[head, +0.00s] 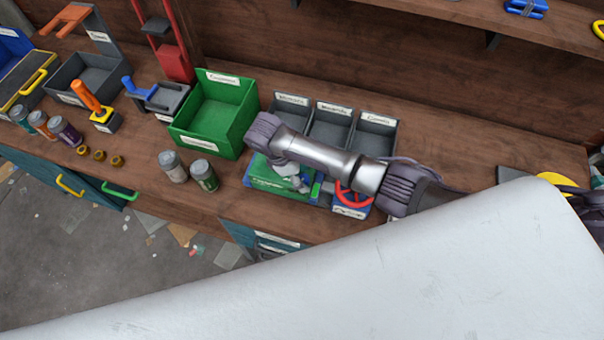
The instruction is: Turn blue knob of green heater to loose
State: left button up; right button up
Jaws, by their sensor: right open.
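A green boxy unit with a white label (268,182) lies on the wooden bench under my right arm; it may be the green heater. My arm covers part of it, and I cannot make out a blue knob on it. My right gripper (297,184) is at the end of the arm that comes in from the right. It is open, small in the picture and partly hidden by the arm, and it is over the right part of the green unit. Whether it touches the unit cannot be told. My left gripper is not in view.
A red handwheel (353,195) on a blue base stands just right of the unit. Grey labelled bins (331,128) stand behind, a green bin (213,115) to the left. Two jars (204,175) stand near the front edge. A large pale surface fills the lower right.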

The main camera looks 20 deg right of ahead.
jog(key=shift+r, duration=0.1)
jog(key=v, duration=1.1)
jog(key=shift+a+r, duration=0.25)
jog(key=shift+r, duration=0.1)
jog(key=shift+w, duration=0.1)
